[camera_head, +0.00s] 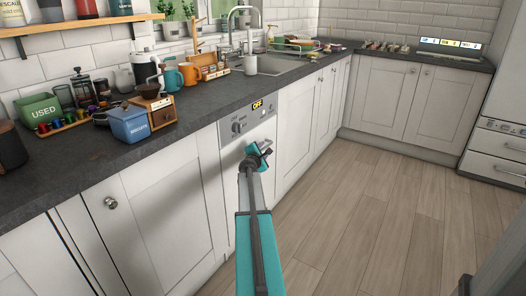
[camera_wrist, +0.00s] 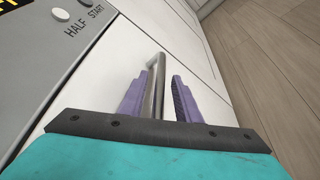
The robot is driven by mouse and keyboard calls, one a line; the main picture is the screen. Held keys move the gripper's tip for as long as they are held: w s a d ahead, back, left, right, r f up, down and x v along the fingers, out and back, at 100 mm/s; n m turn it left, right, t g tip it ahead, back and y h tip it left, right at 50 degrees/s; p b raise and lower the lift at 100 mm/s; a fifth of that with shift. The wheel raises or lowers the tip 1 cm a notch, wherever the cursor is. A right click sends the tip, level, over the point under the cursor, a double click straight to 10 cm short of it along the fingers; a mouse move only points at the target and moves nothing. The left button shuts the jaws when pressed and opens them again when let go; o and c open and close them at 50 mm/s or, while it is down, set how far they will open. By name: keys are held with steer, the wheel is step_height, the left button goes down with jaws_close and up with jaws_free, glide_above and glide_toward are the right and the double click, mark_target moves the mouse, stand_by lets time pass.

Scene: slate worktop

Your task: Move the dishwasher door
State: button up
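The dishwasher (camera_head: 246,130) is built into the run of white cabinets under the slate worktop. Its grey control panel carries an "OFF" display, and its white door looks closed. In the wrist view the panel (camera_wrist: 55,45) shows at the upper left with "HALF" and "START" labels. A metal bar handle (camera_wrist: 156,85) on the door (camera_wrist: 120,62) runs between the purple fingers of my gripper (camera_wrist: 160,92). The fingers are apart, with a visible gap on the handle's right side. In the head view my gripper (camera_head: 258,152) is in front of the door's upper part and hides the handle.
The wooden floor (camera_head: 365,220) to the right is clear. White cabinets (camera_head: 155,220) flank the dishwasher. The worktop (camera_head: 205,105) above holds a blue box (camera_head: 130,123), mugs, coffee gear and a sink (camera_head: 270,65).

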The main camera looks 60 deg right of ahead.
stand_by(0.3)
steer(key=shift+w, duration=0.1)
jaws_close()
